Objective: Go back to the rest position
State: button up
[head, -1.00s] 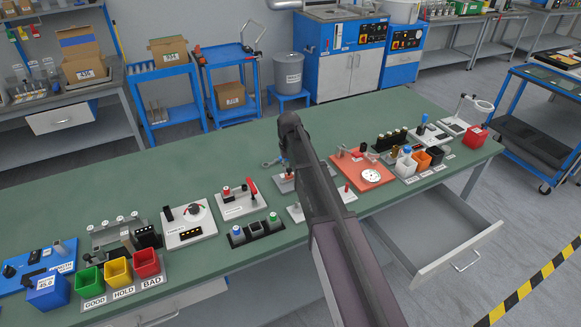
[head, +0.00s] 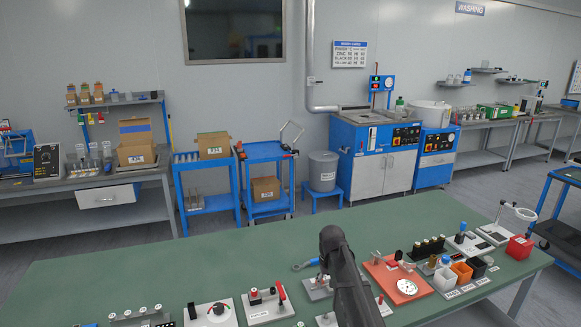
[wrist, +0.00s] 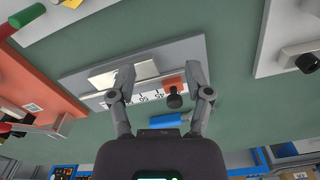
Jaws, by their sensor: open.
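My gripper (wrist: 163,92) is open in the wrist view, with its two fingers apart and nothing held between them. Below it is a grey plate fixture (wrist: 185,52) with a marked scale, an orange block and a dark knob. A blue piece (wrist: 166,120) shows near the gripper's body. In the head view my arm rises over the green bench (head: 180,262) and hides part of the grey fixture; the fingers are hidden there.
An orange-red fixture (head: 378,267) with a white dial is right of my arm. White, orange and black bins and a red bin (head: 519,247) stand farther right. A red-handled fixture (head: 266,308) is to the left. The bench's back left is clear.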

jog(key=s+d+r+p, duration=0.1)
jog(key=s+d, duration=0.1)
jog(key=s, duration=0.8)
jog(key=s+d+r+p, duration=0.1)
jog(key=s+r+p, duration=0.1)
jog(key=s, duration=0.8)
jog(key=shift+s+d+r, duration=0.15)
jog(key=shift+s+d, duration=0.1)
jog(key=shift+d, duration=0.15)
dwell(0.4)
